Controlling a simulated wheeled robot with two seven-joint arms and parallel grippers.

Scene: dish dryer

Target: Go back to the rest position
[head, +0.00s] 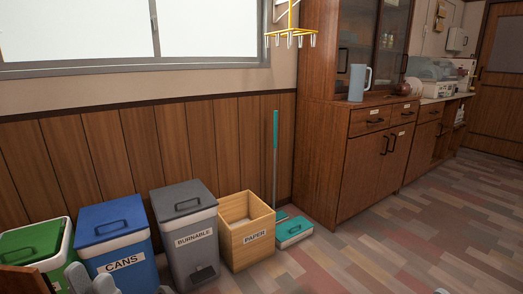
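My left gripper (90,281) shows at the bottom left edge, in front of the blue can bin (118,240). Only its grey upper parts are in the picture. The frame's edge cuts off the rest, so its opening and any contents cannot be told. My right gripper cannot be made out. A small pale sliver at the bottom edge, right of centre, is too small to identify.
A green bin (38,240), a grey burnable bin (187,235) and a wooden paper box (246,228) line the wall. A teal broom (275,150) and dustpan (294,232) stand beside a wooden cabinet (365,165) with a pitcher (358,83). The right floor is clear.

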